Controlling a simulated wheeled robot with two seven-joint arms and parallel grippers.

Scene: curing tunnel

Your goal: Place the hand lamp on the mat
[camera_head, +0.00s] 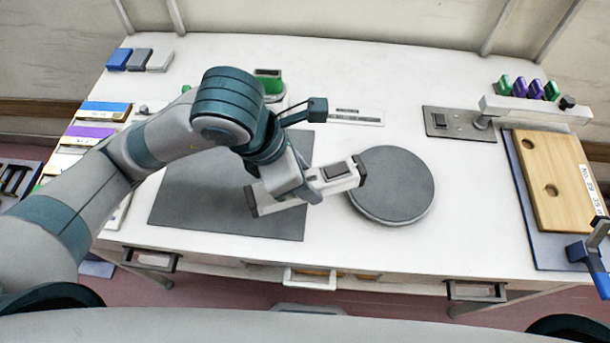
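The dark grey mat (185,205) lies flat at the left middle of the white table. My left arm reaches over it from the left. My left gripper (307,187) hangs above the mat's right side and the gap beside the round grey disc. Its two dark fingertips look wide apart, with nothing visible between them. I cannot identify the hand lamp with certainty. A green item with a dark, pale-framed top (268,82) stands behind my wrist, partly hidden, and may be it. My arm hides part of the mat. My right gripper is not in view.
The round disc (405,190) is right of the mat. A white rack (535,108) holds several green and purple items. A wooden board (560,195) and a clamp (590,252) are at the right. Small blocks (140,60) sit at the back left. Drawers line the front.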

